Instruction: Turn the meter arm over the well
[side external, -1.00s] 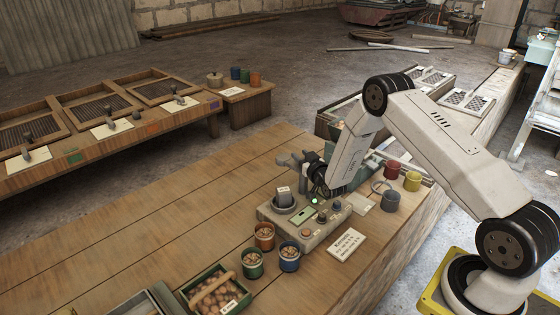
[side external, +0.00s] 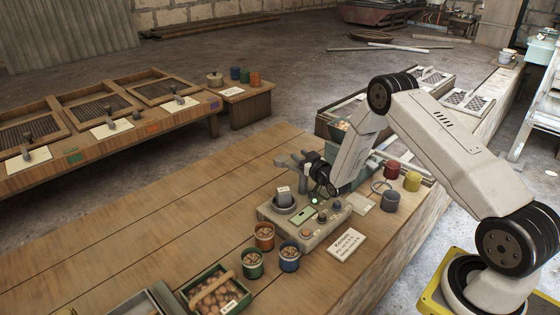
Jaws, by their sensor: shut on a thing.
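The grey meter base (side external: 300,232) stands on the wooden bench, with a lit green lamp, a small green display and knobs on top. The round well (side external: 285,207) is at its left end; a grey block with a pale label (side external: 284,194) stands upright at it. My gripper (side external: 295,160) is just behind the base, its grey fingers pointing left, above and behind the well. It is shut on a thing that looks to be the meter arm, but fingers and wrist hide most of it. I cannot make out the arm's exact angle to the well.
Several cups of nuts (side external: 264,236) and a green crate (side external: 216,292) stand in front of the base. A lettered card (side external: 346,244) lies to its right. Red, yellow and grey cups (side external: 391,169) stand beyond my wrist. The bench (side external: 150,232) is clear on the left.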

